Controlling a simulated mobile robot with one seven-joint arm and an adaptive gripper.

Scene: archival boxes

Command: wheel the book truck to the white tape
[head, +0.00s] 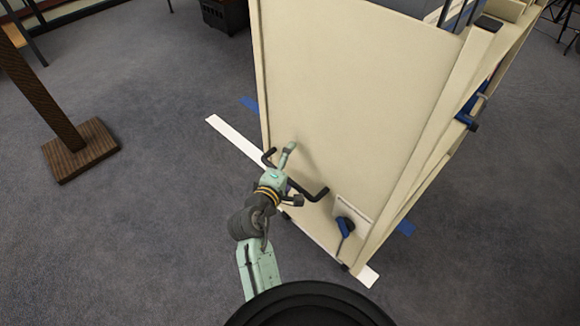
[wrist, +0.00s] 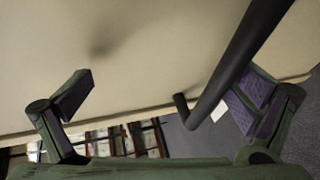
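The cream book truck (head: 350,90) stands upright with its flat end panel facing me. A black handle bar (head: 314,195) sticks out low on that panel; it also crosses the right side of the wrist view (wrist: 238,65). My gripper (head: 290,174) is at the handle. In the wrist view my gripper (wrist: 165,90) has its fingers wide apart, with the bar between them, close to the right finger. I cannot tell whether they touch. The white tape (head: 236,139) runs diagonally on the floor along the truck's near end, partly hidden by the truck and my arm.
A blue-handled lever (head: 345,224) is on the panel's lower right. A wooden post with a square base (head: 80,150) stands at left. A dark crate (head: 224,15) is behind.

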